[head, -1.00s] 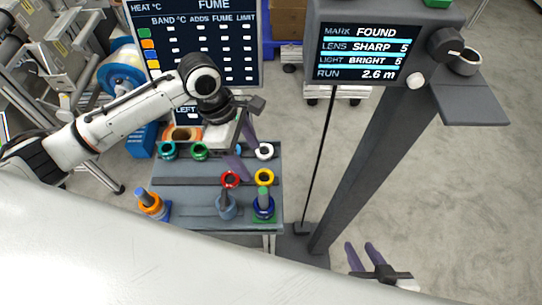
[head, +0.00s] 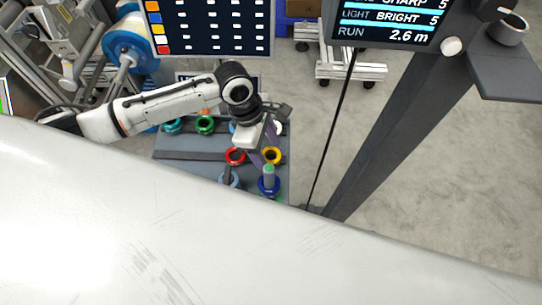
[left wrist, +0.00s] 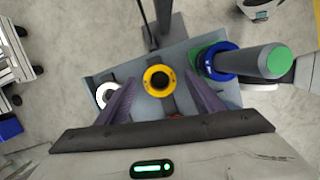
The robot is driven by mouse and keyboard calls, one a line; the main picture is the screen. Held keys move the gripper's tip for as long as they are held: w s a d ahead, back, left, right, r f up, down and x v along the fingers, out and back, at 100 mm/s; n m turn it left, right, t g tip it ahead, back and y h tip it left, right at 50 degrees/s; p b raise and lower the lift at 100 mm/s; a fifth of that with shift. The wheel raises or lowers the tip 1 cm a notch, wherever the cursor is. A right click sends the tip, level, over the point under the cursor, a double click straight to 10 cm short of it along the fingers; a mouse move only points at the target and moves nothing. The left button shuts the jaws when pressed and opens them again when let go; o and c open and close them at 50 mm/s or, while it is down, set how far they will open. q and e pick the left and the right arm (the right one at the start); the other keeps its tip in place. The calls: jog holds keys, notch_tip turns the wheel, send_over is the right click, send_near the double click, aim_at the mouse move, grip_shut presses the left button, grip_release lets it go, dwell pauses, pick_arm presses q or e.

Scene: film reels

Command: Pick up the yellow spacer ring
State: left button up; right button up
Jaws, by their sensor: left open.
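The yellow spacer ring (head: 272,155) lies flat on the grey table, right of a red ring (head: 235,156). In the left wrist view the yellow ring (left wrist: 158,80) sits between and just beyond the purple fingertips. My left gripper (head: 264,155) is open above the table, close to the yellow ring, with nothing between its fingers. Its fingers (left wrist: 160,98) show spread in the left wrist view. My right gripper is not in view.
A blue ring on a green-topped post (head: 269,182) stands just in front of the yellow ring. Green (head: 204,125) and teal (head: 172,126) rings lie at the back left. A white ring (left wrist: 105,95) lies left of the fingers. A dark column (head: 395,130) rises to the right.

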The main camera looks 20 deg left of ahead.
pick_arm(q)
jog(key=shift+c, duration=0.2)
jog(key=c, duration=1.1)
jog(key=shift+r, duration=0.15)
jog(key=shift+c, duration=0.2)
